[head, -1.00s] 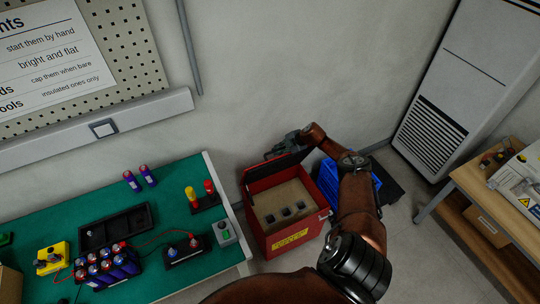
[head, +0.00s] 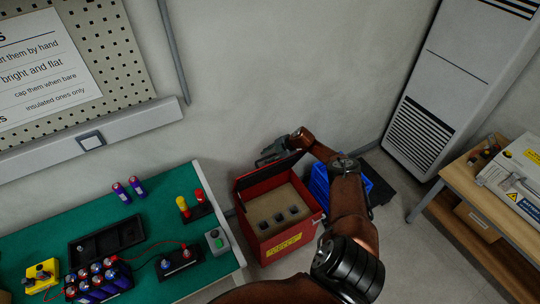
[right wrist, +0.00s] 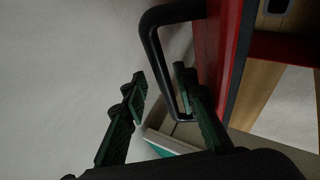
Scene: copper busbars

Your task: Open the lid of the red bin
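The red bin (head: 302,235) stands on the floor to the right of the green bench. Its lid (head: 268,174) stands raised at the back, so the sandy inside (head: 277,198) with a few dark square pieces shows. My right gripper (head: 268,153) is behind the raised lid's upper edge. In the right wrist view my right gripper (right wrist: 159,72) has its fingers apart. The black lid handle (right wrist: 152,42) runs between or just beyond the fingertips; contact cannot be told. The red lid face (right wrist: 215,50) is right of the handle. My left gripper is out of view.
A blue crate (head: 320,184) stands right of the bin, behind my right arm. The green bench (head: 150,205) with batteries and switches is on the left. A wooden table (head: 455,180) is at the right. The wall is close behind the lid.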

